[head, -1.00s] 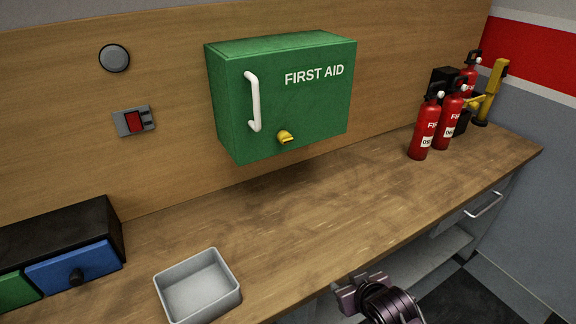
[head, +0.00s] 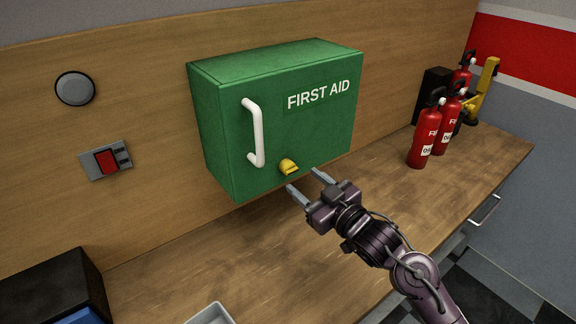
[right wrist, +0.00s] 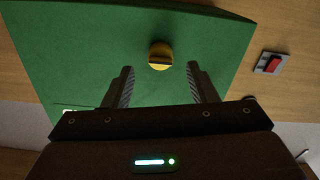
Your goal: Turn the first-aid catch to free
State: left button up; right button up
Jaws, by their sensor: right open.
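The green first-aid box (head: 230,120) hangs on the wooden back panel, its door shut. Its yellow catch (head: 288,167) sits low on the front, right of the white handle (head: 254,133). My right gripper (head: 303,180) is open and empty, its fingers pointing at the catch from just in front and below right. In the right wrist view the catch (right wrist: 160,56) shows ahead of the gap between the open fingers (right wrist: 160,82), not between them. The catch's slot looks about level in that view. My left gripper is not in view.
Red fire extinguishers (head: 422,140) stand at the right end of the wooden worktop (head: 170,268). A red switch (head: 106,161) and a round grey button (head: 75,89) are on the panel at left. A grey tray (head: 211,315) lies at the front edge. The worktop below the box is clear.

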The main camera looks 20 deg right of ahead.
aim_at(293, 170)
jog(key=shift+w+a+r+p, duration=0.2)
jog(key=shift+w+a+p, duration=0.05)
jog(key=shift+w, duration=0.3)
jog(key=shift+w+a+r+p, duration=0.2)
jog(key=shift+w, duration=0.35)
jog(key=shift+f+x, duration=0.25)
jog(key=shift+x, duration=0.9)
jog(key=shift+w+a+f+p, duration=0.1)
jog(key=shift+w+p, duration=0.2)
jog(key=shift+w, duration=0.1)
jog(key=c, duration=1)
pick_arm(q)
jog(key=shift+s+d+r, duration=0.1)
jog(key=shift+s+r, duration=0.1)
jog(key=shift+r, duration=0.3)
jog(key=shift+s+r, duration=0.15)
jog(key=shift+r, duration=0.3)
